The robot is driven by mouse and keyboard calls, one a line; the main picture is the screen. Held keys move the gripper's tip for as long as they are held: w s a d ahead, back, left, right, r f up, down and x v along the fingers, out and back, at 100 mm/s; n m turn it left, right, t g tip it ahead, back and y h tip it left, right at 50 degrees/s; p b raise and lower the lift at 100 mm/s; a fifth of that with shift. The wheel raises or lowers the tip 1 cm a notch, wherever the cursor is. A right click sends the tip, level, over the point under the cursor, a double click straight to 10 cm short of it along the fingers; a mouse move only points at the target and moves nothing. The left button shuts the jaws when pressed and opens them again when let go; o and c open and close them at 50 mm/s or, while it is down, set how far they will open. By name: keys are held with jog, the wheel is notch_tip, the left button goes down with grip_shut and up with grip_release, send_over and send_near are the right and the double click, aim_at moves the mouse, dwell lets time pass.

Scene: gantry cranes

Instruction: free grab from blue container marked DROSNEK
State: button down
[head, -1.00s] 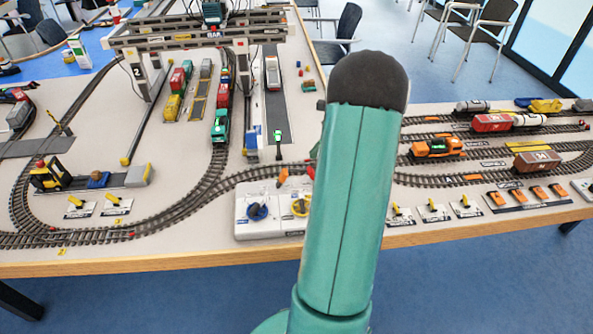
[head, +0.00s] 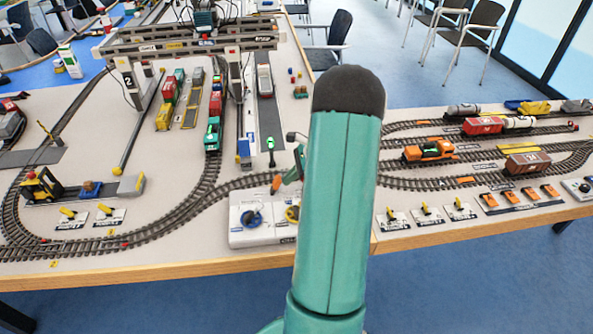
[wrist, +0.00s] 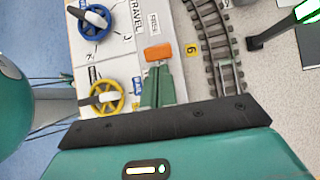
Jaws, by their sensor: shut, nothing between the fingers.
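No lettering DROSNEK is readable in either view, and I cannot single out that container. The gantry crane (head: 190,48) spans the tracks at the upper left, with a dark trolley (head: 203,17) on top. The white control panel (head: 262,234) has a blue knob (head: 252,217) and a yellow knob, clearer in the wrist view (wrist: 106,98). An orange piece (head: 277,184) is at the panel's far edge; it also shows in the wrist view (wrist: 157,52). My gripper (wrist: 158,70) is shut and empty, its green fingertips right by the orange piece; contact is unclear.
Tracks curve around the panel. Wagons (head: 213,135) stand under the crane, and a road with a truck (head: 264,80) runs beside them. An orange locomotive (head: 428,150) and a brown wagon (head: 527,163) stand at the right. My arm hides the table's middle.

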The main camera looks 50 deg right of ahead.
aim_at(277, 178)
jog(key=shift+a, duration=0.1)
dwell(0.4)
jog(key=shift+w+a+r, duration=0.1)
jog(key=shift+w+r, duration=0.05)
jog(key=shift+r, duration=0.05)
jog(key=shift+w+a+r+g+h, duration=0.1)
jog(key=shift+w+r+g+h, duration=0.05)
jog(key=shift+g+h, duration=0.25)
jog(key=shift+w+a+r+g+h, duration=0.3)
jog(key=shift+w+a+g+h, duration=0.15)
jog(key=shift+g+h, duration=0.1)
jog(key=shift+w+a+r+g+h, duration=0.3)
jog(key=shift+w+a+g+h, duration=0.15)
jog(key=shift+g+h, duration=0.1)
jog(key=shift+w+a+r+g+h, duration=0.25)
jog(key=shift+w+a+g+h, duration=0.6)
jog(key=shift+g+h, duration=0.25)
jog(key=shift+s+d, duration=0.2)
jog(key=shift+w+a+r, duration=0.1)
jog(key=shift+r, duration=0.7)
jog(key=shift+r, duration=0.1)
